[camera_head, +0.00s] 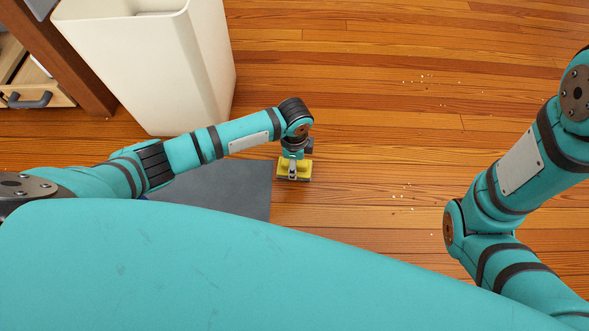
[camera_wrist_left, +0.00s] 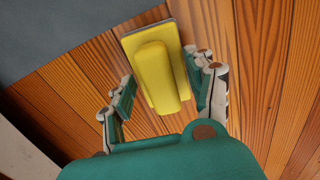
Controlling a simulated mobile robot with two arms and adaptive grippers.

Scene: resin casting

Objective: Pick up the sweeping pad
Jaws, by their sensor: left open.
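The yellow sweeping pad (camera_head: 283,175) lies on the wooden floor beside the grey mat. It has a raised yellow handle block on top and a thin grey layer underneath, seen in the left wrist view (camera_wrist_left: 156,72). My left gripper (camera_head: 293,168) is directly above the pad. In the left wrist view my left gripper (camera_wrist_left: 162,92) is open, with one finger on each side of the pad's block; I cannot tell whether the right-hand finger touches it. My right arm shows at the right in the head view, but its gripper is out of frame.
A grey mat (camera_head: 225,187) lies left of the pad. A tall cream bin (camera_head: 150,75) stands behind my left arm. A wooden drawer unit (camera_head: 40,92) is at the far left. Small pale crumbs (camera_head: 428,82) are scattered on the floor to the right, which is otherwise clear.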

